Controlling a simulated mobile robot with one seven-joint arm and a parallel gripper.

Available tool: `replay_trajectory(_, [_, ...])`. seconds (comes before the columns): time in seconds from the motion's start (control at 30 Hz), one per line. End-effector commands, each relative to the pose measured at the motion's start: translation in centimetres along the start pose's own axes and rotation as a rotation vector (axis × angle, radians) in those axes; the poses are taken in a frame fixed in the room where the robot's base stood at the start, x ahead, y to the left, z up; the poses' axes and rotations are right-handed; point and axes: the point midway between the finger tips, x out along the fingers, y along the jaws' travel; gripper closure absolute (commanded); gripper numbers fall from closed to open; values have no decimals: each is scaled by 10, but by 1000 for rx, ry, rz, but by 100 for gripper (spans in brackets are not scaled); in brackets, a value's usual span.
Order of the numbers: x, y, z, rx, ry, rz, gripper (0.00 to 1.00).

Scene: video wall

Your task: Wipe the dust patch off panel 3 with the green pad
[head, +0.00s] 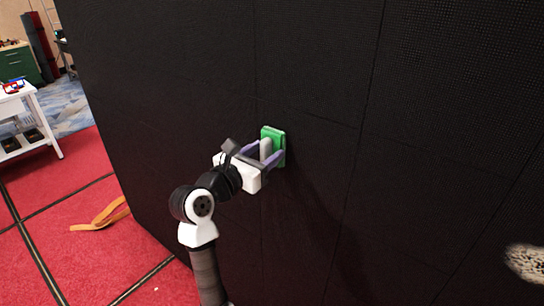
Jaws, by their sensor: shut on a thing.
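The green pad (276,133) is flat and upright against or very close to the black video wall (310,60). My gripper (266,153) is shut on the pad's pale grip, with its purple fingers on either side. My arm reaches up from the bottom of the view. Seams divide the wall into panels, but I cannot read any panel number. A pale speckled patch (526,262) shows on the dark surface at the far right edge, well to the right of and below the pad. It is partly cut off by the frame.
The floor is red (50,190) with dark seams. An orange strap (103,215) lies on it left of my arm. A white table (30,115) with small items and a green cabinet (18,65) stand at the far left. The wall face between pad and patch looks clear.

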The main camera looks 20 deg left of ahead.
Motion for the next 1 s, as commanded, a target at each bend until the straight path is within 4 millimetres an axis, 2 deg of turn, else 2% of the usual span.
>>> replay_trajectory(0.13, [-1, 6, 0, 1, -1, 0, 68])
replay_trajectory(0.47, [-3, 6, 0, 1, -2, 0, 68])
replay_trajectory(1.0, [-54, 6, 0, 1, -2, 2, 68])
